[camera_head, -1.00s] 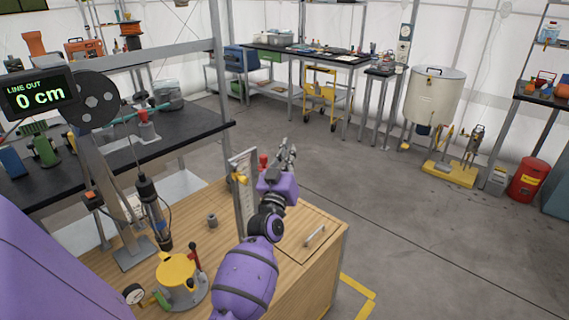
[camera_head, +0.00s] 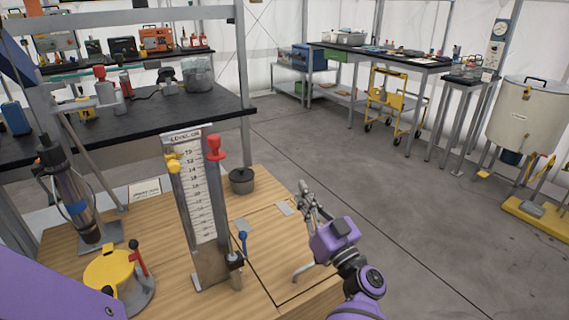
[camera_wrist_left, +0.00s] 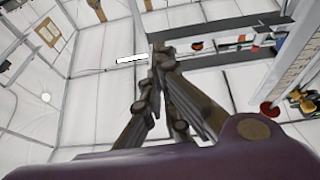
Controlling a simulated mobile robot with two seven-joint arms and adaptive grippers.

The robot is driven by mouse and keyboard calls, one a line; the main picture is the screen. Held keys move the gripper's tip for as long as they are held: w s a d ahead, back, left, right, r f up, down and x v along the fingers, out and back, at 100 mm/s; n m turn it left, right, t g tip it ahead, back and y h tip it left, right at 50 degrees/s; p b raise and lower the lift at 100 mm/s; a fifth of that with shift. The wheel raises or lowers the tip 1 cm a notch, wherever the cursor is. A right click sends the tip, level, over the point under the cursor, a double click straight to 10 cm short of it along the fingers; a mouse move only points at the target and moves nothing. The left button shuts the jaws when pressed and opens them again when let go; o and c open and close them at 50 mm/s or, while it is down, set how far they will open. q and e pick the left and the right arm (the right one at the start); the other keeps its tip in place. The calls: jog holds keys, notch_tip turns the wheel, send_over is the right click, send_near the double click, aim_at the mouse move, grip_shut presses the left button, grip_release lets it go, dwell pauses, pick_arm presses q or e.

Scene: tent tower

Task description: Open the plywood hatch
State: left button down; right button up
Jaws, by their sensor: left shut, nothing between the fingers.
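The plywood hatch (camera_head: 262,258) lies flat and closed in the top of the wooden box, a dark seam around it. Two grey hinge plates (camera_head: 285,208) show along its far edge. Its pale bar handle (camera_head: 302,271) is near the front, partly beside my arm.
A level gauge (camera_head: 203,200) with red and yellow knobs stands left of the hatch. Open floor (camera_head: 350,165) lies to the right.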

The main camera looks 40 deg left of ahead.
pick_arm(q)
jog(key=x, duration=1.3)
jog(key=shift+a+g, duration=0.4)
jog(key=shift+a, duration=0.05)
jog(key=shift+s+f, duration=0.1)
jog(key=shift+s, duration=0.05)
dwell(0.8)
